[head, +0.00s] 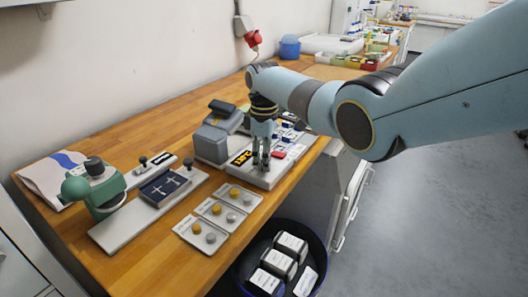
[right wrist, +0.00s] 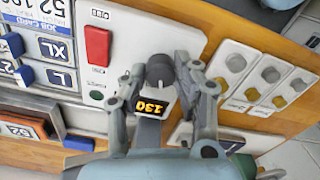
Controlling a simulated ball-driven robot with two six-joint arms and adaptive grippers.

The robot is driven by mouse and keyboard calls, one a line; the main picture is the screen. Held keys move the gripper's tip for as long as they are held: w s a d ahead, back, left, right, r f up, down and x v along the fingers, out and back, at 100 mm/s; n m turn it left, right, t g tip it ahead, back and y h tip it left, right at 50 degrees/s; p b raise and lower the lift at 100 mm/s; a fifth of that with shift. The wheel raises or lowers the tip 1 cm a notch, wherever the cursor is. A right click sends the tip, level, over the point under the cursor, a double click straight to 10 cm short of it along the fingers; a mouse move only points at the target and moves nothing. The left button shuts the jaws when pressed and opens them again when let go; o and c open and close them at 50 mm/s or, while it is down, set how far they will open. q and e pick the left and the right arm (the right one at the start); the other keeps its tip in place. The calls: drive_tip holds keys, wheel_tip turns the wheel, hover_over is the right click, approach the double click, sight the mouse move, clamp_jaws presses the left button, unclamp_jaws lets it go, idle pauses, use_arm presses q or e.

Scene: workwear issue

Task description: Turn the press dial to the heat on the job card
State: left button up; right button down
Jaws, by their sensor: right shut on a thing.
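The press dial (right wrist: 160,68) is a dark grey knob on a pale panel. My right gripper (right wrist: 161,80) is shut on it, with one finger on each side. In the head view my right gripper (head: 262,160) points down at the panel (head: 268,181) and hides the dial. The display (right wrist: 152,107) beside the dial shows orange digits, upside down in the wrist view, that look like 130. The job card (right wrist: 45,22) lies at the upper left of the wrist view; its heat figure is not clear to me. My left gripper is not in view.
A red switch (right wrist: 97,46) sits near the dial. Small trays with buttons (head: 216,214) and a green device (head: 92,184) are to the left. A dark bin (head: 245,283) with boxes stands below the bench edge.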

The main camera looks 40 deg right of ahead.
drive_tip(key=m+p, duration=0.1)
drive_tip(key=m, duration=0.2)
drive_tip(key=shift+r, duration=0.15)
drive_tip(key=m+p, duration=0.1)
drive_tip(key=m, duration=0.2)
drive_tip(key=shift+m, duration=0.3)
drive_tip(key=m+p, duration=0.1)
drive_tip(key=m, duration=0.5)
drive_tip(key=c, duration=1)
unclamp_jaws()
wheel_tip(320, 180, up, 12)
drive_tip(key=shift+f, duration=0.1)
